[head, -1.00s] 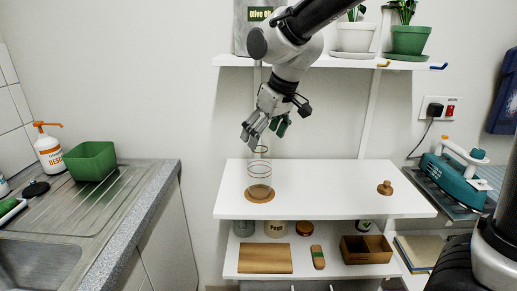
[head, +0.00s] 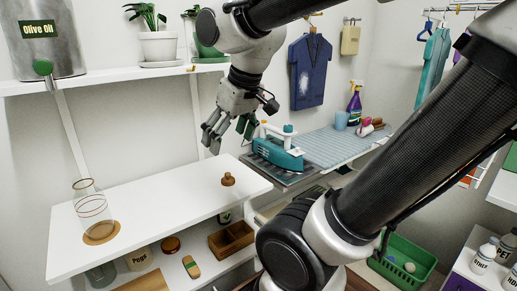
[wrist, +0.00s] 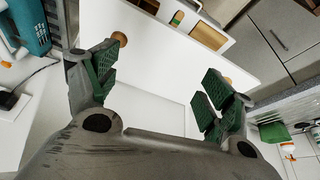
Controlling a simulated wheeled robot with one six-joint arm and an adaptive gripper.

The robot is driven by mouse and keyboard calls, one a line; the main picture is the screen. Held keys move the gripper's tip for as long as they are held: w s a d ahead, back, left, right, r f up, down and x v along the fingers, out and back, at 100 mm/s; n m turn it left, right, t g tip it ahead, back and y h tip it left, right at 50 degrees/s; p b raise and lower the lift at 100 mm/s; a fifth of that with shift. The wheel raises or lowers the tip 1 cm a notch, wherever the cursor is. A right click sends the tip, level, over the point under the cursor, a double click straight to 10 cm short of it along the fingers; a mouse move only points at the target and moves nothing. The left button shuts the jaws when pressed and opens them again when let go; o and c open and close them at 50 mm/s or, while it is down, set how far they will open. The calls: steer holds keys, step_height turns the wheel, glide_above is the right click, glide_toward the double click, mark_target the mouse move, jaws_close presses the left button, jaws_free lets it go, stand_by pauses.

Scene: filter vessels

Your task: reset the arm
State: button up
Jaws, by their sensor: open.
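My gripper (head: 228,138) hangs in the air, fingers pointing down, open and empty. In the head view it appears above the right end of the white shelf top (head: 150,205). Its spread green-padded fingers (wrist: 160,88) frame the white surface in the wrist view. A clear glass vessel (head: 92,208) with red rings stands upright on a round cork mat (head: 102,232) at the left of the shelf top, apart from my gripper. A small wooden stopper (head: 228,179) stands at the right end, below my gripper; it also shows in the wrist view (wrist: 120,38).
A teal iron (head: 280,150) stands on the ironing board to the right. The upper shelf holds an olive oil tin (head: 42,50) and potted plants (head: 158,42). A wooden box (head: 231,239) sits on the lower shelf. The middle of the white top is clear.

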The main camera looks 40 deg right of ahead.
steer(key=s+d+f+m, duration=0.2)
steer(key=s+d, duration=0.2)
steer(key=s, duration=0.2)
steer(key=shift+s+f+h, duration=0.15)
steer(key=shift+h, duration=0.25)
